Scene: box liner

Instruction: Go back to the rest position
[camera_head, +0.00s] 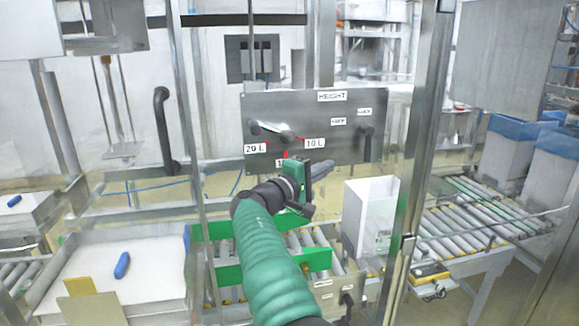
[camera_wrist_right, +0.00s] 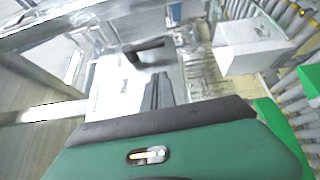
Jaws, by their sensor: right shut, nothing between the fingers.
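My right arm, in a green sleeve, reaches up from the bottom middle of the head view. Its gripper (camera_head: 320,170) is in front of the lower edge of the grey metal height panel (camera_head: 350,105). In the right wrist view the dark fingers (camera_wrist_right: 158,90) are together with nothing between them, and a panel with a black handle (camera_wrist_right: 148,54) lies beyond. I cannot tell the gap between fingers and panel. The gripper partly hides the panel's lower labels. My left gripper is not in view.
A roller conveyor with green guides (camera_head: 315,260) runs below my right arm. A white box (camera_head: 368,215) stands right of the gripper, near a metal post (camera_head: 412,150). A white-topped table with a blue-handled tool (camera_head: 122,265) is at left. Blue-lined boxes (camera_head: 540,155) stand at far right.

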